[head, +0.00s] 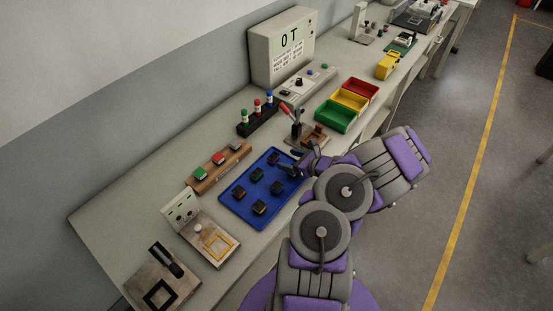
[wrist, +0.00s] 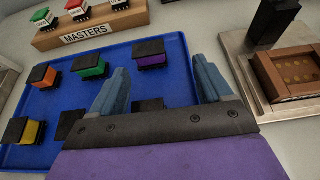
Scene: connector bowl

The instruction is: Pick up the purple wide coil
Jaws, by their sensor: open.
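The purple wide coil (wrist: 150,60) is a small block with a black top and a purple side. It sits on the blue tray (wrist: 183,85) near its far edge in the wrist view. My gripper (wrist: 160,66) is open, its two blue-grey fingers spread, with the purple coil beyond and between the fingertips in the picture. I cannot tell the height gap, and nothing is held. In the head view my gripper (head: 289,168) is over the right end of the tray, where coil colours are too small to tell.
A green coil (wrist: 89,66), an orange one (wrist: 43,75) and a yellow one (wrist: 25,130) share the tray with dark-topped others. The MASTERS rack (wrist: 92,30) stands behind. A metal fixture with a brown block (wrist: 288,75) is at right. Coloured bins (head: 335,117) stand further along the bench.

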